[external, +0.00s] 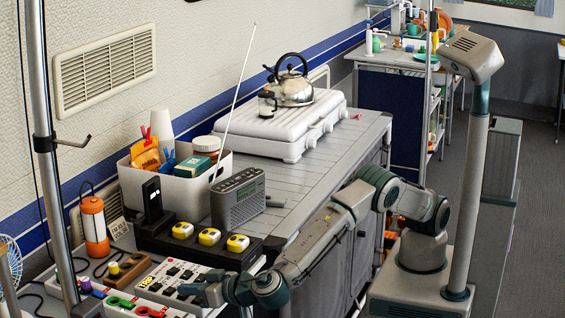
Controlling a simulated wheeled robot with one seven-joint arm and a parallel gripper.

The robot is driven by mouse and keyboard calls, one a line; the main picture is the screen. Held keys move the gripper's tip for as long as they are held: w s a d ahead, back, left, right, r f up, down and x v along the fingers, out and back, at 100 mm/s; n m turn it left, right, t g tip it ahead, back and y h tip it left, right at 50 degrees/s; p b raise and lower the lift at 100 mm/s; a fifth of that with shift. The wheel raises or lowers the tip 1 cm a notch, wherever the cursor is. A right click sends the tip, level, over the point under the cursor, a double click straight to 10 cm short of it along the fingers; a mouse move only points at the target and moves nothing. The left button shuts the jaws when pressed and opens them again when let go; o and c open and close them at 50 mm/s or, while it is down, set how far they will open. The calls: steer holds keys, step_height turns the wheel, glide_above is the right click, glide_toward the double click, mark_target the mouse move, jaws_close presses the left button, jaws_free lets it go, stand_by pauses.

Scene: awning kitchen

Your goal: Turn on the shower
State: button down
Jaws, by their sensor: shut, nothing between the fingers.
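No shower head shows clearly in the external view. A white control panel (166,284) with several black switches and a yellow label lies at the lower left of the counter. In front of it is another white panel with a green lever (120,303) and a red lever (148,312), cut off by the bottom edge. I cannot tell which control belongs to the shower. My gripper (187,291) is shut and empty, pointing left at the front right edge of the switch panel. Whether it touches the panel is unclear. The gripper and wrist hide part of that panel.
A black base with yellow-topped items (209,237), a radio (238,199) with raised antenna and a white bin (172,185) stand behind the panels. An orange lantern (93,226) and metal pole (47,150) are left. A kettle (291,85) sits on the white stove (270,125).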

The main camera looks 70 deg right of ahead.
steer(key=shift+f, duration=0.2)
steer(key=f+b, duration=0.1)
steer(key=b, duration=0.3)
steer(key=shift+a+f, duration=0.1)
steer(key=shift+r+p, duration=0.4)
steer(key=shift+r, duration=0.2)
steer(key=r, duration=0.1)
steer(key=s+r, duration=0.1)
steer(key=r, duration=0.1)
steer(key=shift+s+a+r+b, duration=0.15)
steer(key=shift+a+r+b, duration=0.15)
steer(key=shift+a+r, duration=0.1)
steer(key=v, duration=0.8)
steer(key=shift+s+a, duration=0.15)
steer(key=shift+s, duration=0.15)
steer(key=shift+r, duration=0.1)
